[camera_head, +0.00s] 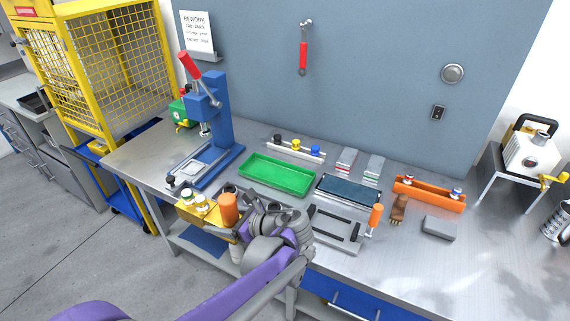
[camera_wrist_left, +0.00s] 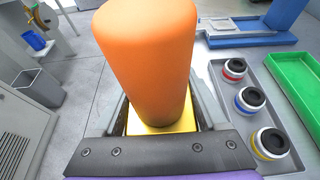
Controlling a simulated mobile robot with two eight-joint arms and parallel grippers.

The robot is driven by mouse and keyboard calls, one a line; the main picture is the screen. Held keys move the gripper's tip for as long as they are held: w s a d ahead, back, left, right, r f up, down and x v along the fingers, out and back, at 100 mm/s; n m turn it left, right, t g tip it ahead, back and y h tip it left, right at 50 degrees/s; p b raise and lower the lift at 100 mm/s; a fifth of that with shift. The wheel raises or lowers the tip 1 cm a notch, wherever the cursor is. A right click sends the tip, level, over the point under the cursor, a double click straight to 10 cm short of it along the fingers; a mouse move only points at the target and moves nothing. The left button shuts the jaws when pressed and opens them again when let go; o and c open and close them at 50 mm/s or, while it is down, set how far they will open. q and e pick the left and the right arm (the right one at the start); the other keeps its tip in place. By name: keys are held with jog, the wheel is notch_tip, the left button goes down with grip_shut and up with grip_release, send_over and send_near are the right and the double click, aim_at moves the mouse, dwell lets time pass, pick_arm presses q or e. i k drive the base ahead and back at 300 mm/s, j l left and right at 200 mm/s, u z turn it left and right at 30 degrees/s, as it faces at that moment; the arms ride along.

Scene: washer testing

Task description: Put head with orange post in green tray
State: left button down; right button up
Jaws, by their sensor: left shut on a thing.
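The head is a yellow block (camera_head: 188,213) with an upright orange post (camera_head: 228,208) and small white-and-green pieces on top. My left gripper (camera_head: 241,212) is shut on it at the post. In the left wrist view the orange post (camera_wrist_left: 150,55) stands between the two fingers, with the yellow base (camera_wrist_left: 160,122) below and partly hidden. The green tray (camera_head: 275,175) lies on the bench behind and to the right of the gripper and looks empty. Part of the green tray (camera_wrist_left: 292,75) shows at the right of the wrist view. My right gripper is not in view.
A blue press (camera_head: 222,115) with a red handle stands left of the green tray. A grey tray (camera_wrist_left: 228,115) holds caps with red, blue and yellow rings. A strip with coloured knobs (camera_head: 295,150) lies behind the green tray. A dark frame (camera_head: 340,243) and orange rack (camera_head: 425,196) lie right.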

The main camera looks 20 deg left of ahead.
aim_at(270, 173)
jog(key=i, duration=1.15)
